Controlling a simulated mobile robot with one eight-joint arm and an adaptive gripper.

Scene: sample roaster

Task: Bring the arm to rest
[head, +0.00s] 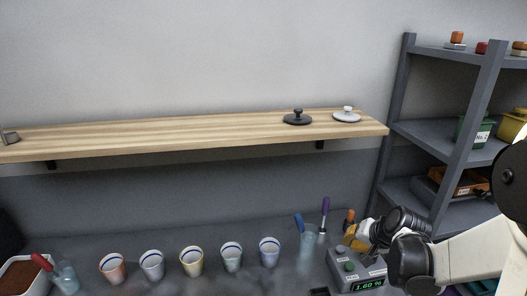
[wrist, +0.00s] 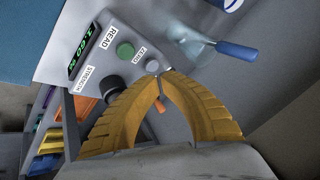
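My gripper (head: 357,236) is at the lower right of the head view, above the back part of a grey meter (head: 352,272). In the wrist view the two yellow fingers of my gripper (wrist: 161,76) curve together and their tips meet, with nothing visible held between them. The meter (wrist: 150,38) lies just beyond the fingertips, with a green READ button, a grey ZERO button and a dark knob by a STRENGTH label. Its display reads 1.60 %. I cannot tell whether the fingertips touch the ZERO button. My arm (head: 470,255) reaches in from the right.
Several striped cups (head: 192,261) stand in a row on the counter. A glass (head: 307,243) with blue- and purple-handled tools is left of the meter. A wooden shelf (head: 200,131) holds two lids. A grey rack (head: 398,95) stands behind my arm.

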